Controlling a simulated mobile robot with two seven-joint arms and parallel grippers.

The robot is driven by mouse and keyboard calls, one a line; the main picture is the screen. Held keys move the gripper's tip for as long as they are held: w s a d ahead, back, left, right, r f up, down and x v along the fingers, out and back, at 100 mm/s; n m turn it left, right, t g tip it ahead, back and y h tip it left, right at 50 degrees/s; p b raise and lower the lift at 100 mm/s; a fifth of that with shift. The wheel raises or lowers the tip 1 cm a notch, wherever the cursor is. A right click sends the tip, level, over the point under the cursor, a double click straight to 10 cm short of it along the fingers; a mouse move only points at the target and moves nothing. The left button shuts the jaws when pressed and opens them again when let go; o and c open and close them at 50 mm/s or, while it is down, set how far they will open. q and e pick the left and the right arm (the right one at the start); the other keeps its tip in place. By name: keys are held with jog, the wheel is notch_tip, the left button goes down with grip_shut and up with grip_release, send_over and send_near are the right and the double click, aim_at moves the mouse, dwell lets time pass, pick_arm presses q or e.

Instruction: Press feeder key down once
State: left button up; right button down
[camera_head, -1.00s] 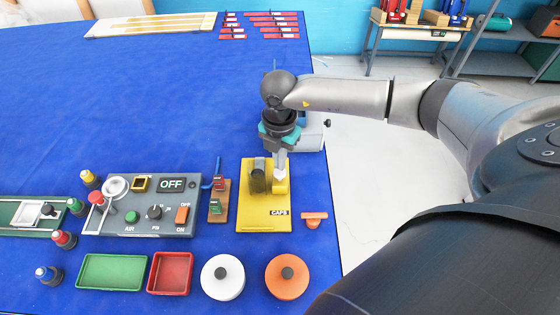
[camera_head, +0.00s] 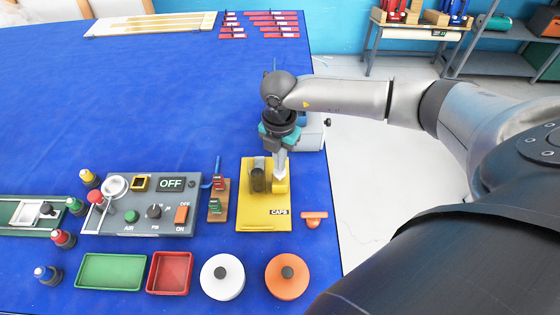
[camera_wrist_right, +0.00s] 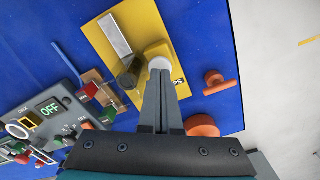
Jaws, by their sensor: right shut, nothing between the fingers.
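The yellow feeder (camera_head: 265,220), labelled CAPS, stands near the right edge of the blue table. A dark, see-through cylinder (camera_head: 258,181) stands on it, and it also shows in the wrist view (camera_wrist_right: 128,73). The feeder key is a yellow part with a pale round top (camera_wrist_right: 159,62), right of the cylinder; in the head view its yellow side (camera_head: 281,188) shows. My right gripper (camera_head: 279,178) is shut and empty, pointing down, with its fingertips (camera_wrist_right: 160,72) at the key's top. They appear to touch it; the exact contact is hidden. My left gripper is not in view.
A grey control panel (camera_head: 130,222) with an OFF display and a small brown board (camera_head: 219,202) stand left of the feeder. An orange handled piece (camera_head: 314,219) lies to its right. White (camera_head: 222,290) and orange (camera_head: 287,289) round pieces lie in front. The table behind is mostly clear.

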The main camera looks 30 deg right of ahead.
jog(key=shift+f+b, duration=1.35)
jog(key=shift+f, duration=0.5)
jog(key=shift+r, duration=0.2)
jog(key=shift+r+p, duration=4)
jog(key=shift+r, duration=0.45)
